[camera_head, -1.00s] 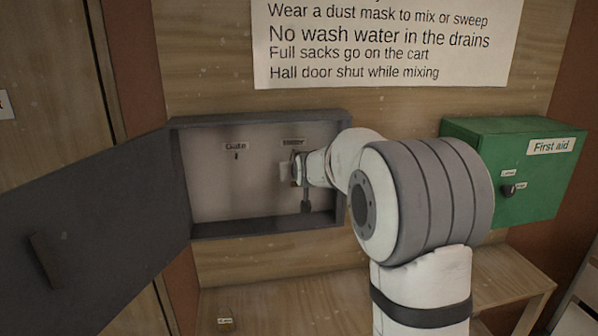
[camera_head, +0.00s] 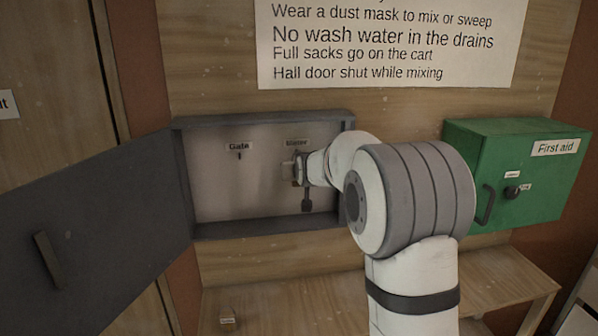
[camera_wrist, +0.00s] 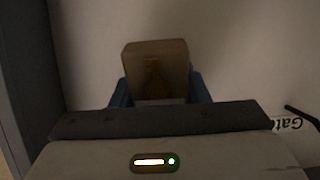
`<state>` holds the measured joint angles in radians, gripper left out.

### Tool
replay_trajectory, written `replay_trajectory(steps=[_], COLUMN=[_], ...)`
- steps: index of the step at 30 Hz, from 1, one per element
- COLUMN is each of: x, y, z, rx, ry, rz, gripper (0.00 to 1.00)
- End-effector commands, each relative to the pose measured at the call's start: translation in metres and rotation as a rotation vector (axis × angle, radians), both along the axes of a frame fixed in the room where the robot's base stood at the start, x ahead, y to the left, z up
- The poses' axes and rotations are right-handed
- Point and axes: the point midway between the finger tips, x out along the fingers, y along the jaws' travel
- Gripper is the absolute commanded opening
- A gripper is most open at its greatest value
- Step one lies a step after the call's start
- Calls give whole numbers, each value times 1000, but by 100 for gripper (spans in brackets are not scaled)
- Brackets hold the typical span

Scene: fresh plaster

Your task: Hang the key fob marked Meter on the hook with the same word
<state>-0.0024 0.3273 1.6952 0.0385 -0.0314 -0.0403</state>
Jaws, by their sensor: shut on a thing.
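My gripper (camera_head: 297,170) reaches into the open grey key cabinet (camera_head: 264,230), close to its back panel and just below the label that reads Meter (camera_head: 297,143). It is shut on a brownish fob (camera_wrist: 157,68), seen between the blue fingertips in the wrist view. A dark key (camera_head: 307,201) hangs below the gripper in the head view. My gripper hides the Meter hook, so I cannot tell whether the fob touches it. The fob's writing is not readable. To the left, the Gate label (camera_head: 239,146) has an empty dark hook (camera_head: 239,156) under it.
The cabinet door (camera_head: 95,220) stands swung open to the left. A green first aid box (camera_head: 515,170) with a handle is on the wall at right. A bench (camera_head: 260,290) below carries a small tagged item (camera_head: 227,320). The cabinet's left half is free.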

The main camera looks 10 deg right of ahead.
Motion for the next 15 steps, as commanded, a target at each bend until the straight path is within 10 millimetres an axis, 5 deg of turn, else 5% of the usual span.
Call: replay_trajectory(steps=[4,5,15], x=[0,0,0], y=[0,0,-1], z=[0,0,0], rx=[0,0,0], ry=[0,0,0], rz=[0,0,-1], gripper=[19,42,67])
